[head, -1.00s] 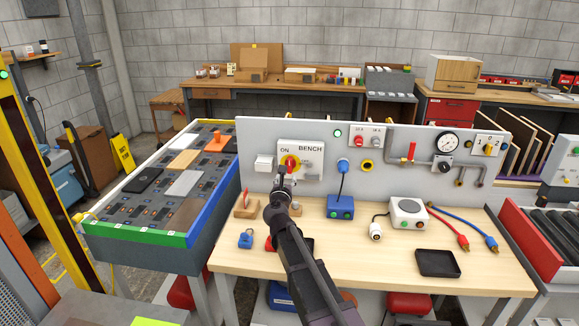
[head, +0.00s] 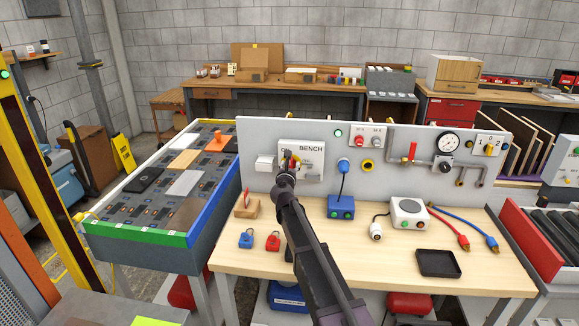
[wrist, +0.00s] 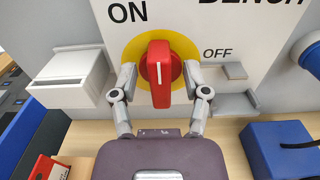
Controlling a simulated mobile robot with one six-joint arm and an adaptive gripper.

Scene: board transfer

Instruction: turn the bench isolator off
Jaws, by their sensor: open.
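The bench isolator (head: 312,172) is a white plate marked BENCH on the upright grey panel. In the wrist view its red handle (wrist: 158,75) stands upright on a yellow disc (wrist: 133,50), pointing up between the ON and OFF labels, with ON at upper left and OFF to the right. My gripper (wrist: 160,80) is open, with one finger on each side of the red handle, close to it; whether they touch it I cannot tell. In the head view my gripper (head: 289,165) covers most of the handle.
A white box (wrist: 72,80) is left of the isolator and a grey bracket (wrist: 235,103) lower right. A blue box (head: 340,207) stands on the bench at right. Blue (head: 246,239) and red (head: 273,241) padlocks lie near the bench's front left.

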